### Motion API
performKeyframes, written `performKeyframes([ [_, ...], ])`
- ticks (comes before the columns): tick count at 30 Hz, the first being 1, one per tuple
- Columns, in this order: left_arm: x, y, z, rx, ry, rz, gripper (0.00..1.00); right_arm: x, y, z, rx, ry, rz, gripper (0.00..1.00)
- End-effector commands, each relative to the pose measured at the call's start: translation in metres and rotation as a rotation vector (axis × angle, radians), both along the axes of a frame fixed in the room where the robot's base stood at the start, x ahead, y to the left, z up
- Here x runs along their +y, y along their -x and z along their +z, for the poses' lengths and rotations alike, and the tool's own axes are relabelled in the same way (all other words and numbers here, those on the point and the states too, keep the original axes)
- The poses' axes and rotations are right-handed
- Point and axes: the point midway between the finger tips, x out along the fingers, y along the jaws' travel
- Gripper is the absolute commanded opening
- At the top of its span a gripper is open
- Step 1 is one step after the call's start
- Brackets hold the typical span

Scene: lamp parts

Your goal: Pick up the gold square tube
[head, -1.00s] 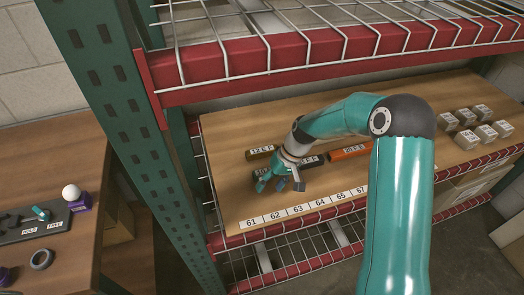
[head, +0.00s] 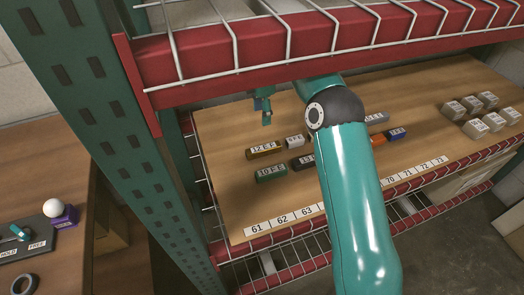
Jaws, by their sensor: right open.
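The gold square tube (head: 263,150) lies on the wooden shelf board, with a white label that seems to read "12 E F" on its front face. My right gripper (head: 265,116) is open and empty, pointing down just behind and above the gold tube in the picture, apart from it. The red beam above hides part of the gripper and wrist. My left gripper is not in view.
A green tube (head: 271,174) lies in front of the gold one, a light tube (head: 294,141) and a dark tube (head: 302,162) to its right. Orange and blue pieces (head: 396,135) lie beyond my arm. Small boxes (head: 493,122) stand far right. The red beam (head: 300,45) hangs overhead.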

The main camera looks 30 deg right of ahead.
Motion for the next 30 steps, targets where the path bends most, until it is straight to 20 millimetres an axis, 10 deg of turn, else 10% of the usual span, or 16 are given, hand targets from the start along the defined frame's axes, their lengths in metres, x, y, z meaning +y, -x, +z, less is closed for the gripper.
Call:
performKeyframes([
  [10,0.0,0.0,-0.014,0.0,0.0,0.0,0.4,-0.004,0.004,-0.076,0.003,-0.003,-0.01,0.6],
  [30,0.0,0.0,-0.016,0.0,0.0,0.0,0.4,-0.003,0.007,-0.144,0.001,-0.002,-0.012,0.6],
])
